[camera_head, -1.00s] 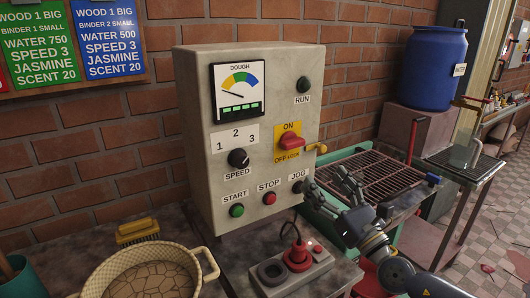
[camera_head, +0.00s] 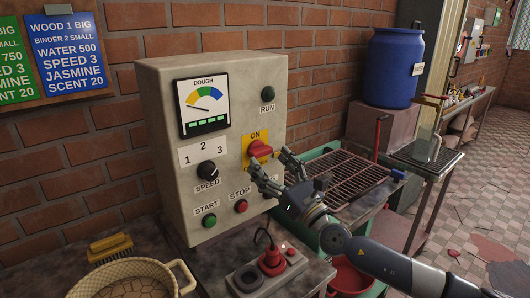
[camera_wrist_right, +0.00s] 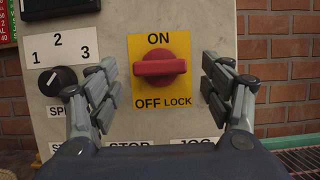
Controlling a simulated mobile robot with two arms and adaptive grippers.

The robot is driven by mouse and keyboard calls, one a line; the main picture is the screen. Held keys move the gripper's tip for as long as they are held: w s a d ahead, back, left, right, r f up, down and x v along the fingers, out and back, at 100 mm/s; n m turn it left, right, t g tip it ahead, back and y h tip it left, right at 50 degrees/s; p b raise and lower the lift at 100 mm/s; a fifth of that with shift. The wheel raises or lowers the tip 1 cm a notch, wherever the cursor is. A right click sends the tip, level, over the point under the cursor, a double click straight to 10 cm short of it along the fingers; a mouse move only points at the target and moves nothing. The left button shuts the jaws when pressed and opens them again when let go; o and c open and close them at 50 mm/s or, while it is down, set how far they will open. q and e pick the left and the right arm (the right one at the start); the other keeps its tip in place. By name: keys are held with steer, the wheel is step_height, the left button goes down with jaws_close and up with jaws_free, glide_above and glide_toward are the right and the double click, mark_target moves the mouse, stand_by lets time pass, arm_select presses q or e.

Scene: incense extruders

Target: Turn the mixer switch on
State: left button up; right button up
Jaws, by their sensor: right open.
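The mixer switch is a red rotary knob (camera_head: 260,149) on a yellow ON / OFF LOCK plate, on the front of a beige control box (camera_head: 160,120). In the right wrist view the red knob (camera_wrist_right: 160,67) lies with its grip horizontal, between the ON and OFF LOCK labels. My right gripper (camera_head: 272,170) is open in front of the plate, with its fingers apart on either side of the knob; they also show in the right wrist view (camera_wrist_right: 160,85). The fingers do not appear to touch the knob. My left gripper is not in view.
The box also carries a speed dial (camera_head: 207,172), a green start button (camera_head: 209,220), a red stop button (camera_head: 241,206) and a dough gauge (camera_head: 203,104). A red plug (camera_head: 271,261) sits below. A basket (camera_head: 130,278) stands at lower left, a grated table (camera_head: 350,180) at right.

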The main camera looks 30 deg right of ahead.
mark_target(260, 151)
steer(key=shift+p+x, duration=0.4)
steer(key=shift+x, duration=1.05)
steer(key=c, duration=1.1)
